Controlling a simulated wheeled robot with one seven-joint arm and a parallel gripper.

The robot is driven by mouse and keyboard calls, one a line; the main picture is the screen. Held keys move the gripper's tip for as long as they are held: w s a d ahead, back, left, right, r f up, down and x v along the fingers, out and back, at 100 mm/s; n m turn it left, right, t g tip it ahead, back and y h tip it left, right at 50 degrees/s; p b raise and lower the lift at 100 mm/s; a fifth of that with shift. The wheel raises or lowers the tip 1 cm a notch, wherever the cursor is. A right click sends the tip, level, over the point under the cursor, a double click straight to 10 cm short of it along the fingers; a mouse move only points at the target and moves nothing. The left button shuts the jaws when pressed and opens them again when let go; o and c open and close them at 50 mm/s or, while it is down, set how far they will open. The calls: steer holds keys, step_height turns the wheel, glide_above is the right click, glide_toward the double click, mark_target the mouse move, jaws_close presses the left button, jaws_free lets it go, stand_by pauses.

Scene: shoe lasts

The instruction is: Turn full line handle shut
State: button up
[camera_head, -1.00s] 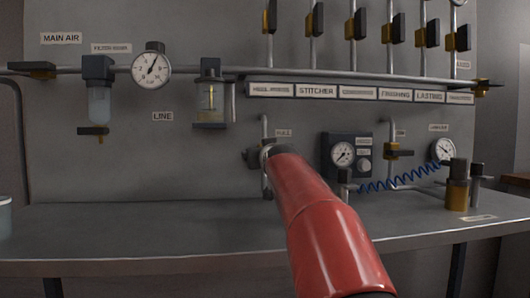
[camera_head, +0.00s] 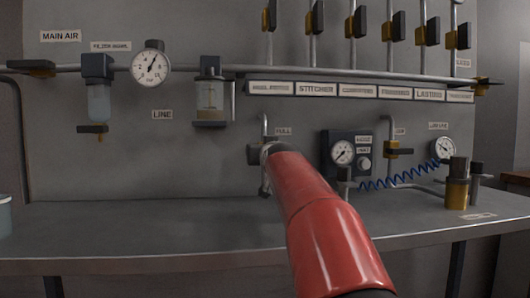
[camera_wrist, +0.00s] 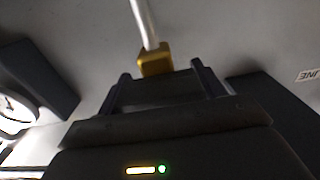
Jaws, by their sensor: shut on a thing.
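The full line valve stands under the FULL label (camera_head: 283,131), its pipe (camera_head: 264,122) rising above it. In the head view my red arm hides most of the valve and its handle. My gripper (camera_head: 256,155) is at the valve, with only a dark edge showing. In the wrist view the brass valve body (camera_wrist: 155,63) and pale pipe (camera_wrist: 143,22) lie just beyond the fingers. My gripper (camera_wrist: 159,72) is shut on the dark handle (camera_wrist: 160,92), which lies across between its two fingers. The handle's exact angle to the pipe is hard to tell.
A regulator panel with a gauge (camera_head: 343,152) stands close right of the valve. A blue coiled hose (camera_head: 400,178) and another brass valve (camera_head: 392,149) are farther right. A lubricator bowl (camera_head: 210,96) hangs upper left. The bench top (camera_head: 140,225) below is mostly clear.

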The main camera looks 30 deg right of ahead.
steer(key=o, duration=1)
steer(key=b+v, duration=0.1)
steer(key=v, duration=0.6)
steer(key=shift+s+a, duration=0.15)
steer(key=shift+s, duration=0.25)
steer(key=shift+s, duration=0.1)
